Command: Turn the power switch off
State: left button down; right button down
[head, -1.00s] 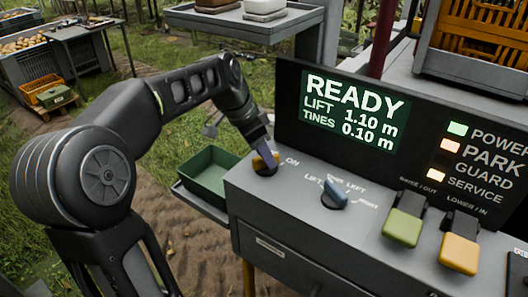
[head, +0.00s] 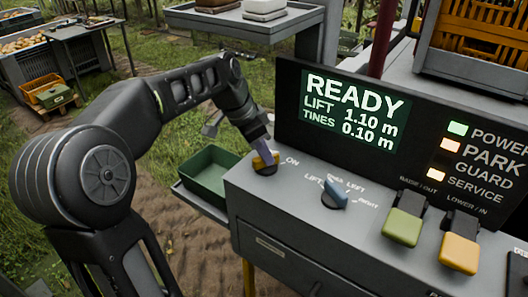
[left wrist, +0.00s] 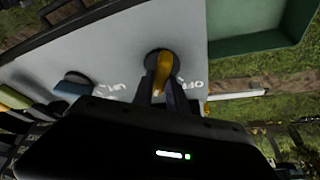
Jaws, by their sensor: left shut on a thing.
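The power switch is a yellow knob (head: 265,160) on a dark round base at the left end of the grey console (head: 275,215), beside the label ON. My left gripper (head: 262,151) comes down onto it from above and is shut on the knob. The display (head: 350,110) reads READY, lift 1.10 m, tines 0.10 m, and the POWER lamp (head: 457,128) is lit green. My right gripper is not in view.
A blue selector knob (head: 335,193) stands right of the switch. Green (head: 403,228) and yellow (head: 459,254) levers are farther right. A green tray (head: 210,172) lies left of the console. An orange crate (head: 480,35) stands behind the display.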

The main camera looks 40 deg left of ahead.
pick_arm(q)
jog(key=shift+n+b, duration=0.3)
jog(key=shift+n, duration=0.2)
jog(key=shift+d+n+y+b, duration=0.1)
jog(key=shift+n+y+b, duration=0.35)
jog(key=shift+n, duration=0.55)
jog(key=shift+d+n+t+y+b, duration=0.1)
jog(key=shift+n+t+y+b, duration=0.25)
jog(key=shift+n+y, duration=0.6)
jog(key=n+y+b, duration=0.1)
jog(key=n, duration=0.4)
jog(key=shift+d, duration=0.1)
jog(key=shift+n+y, duration=0.4)
jog(key=shift+n, duration=0.65)
jog(key=shift+g, duration=0.45)
jog(key=c, duration=1.3)
grip_release()
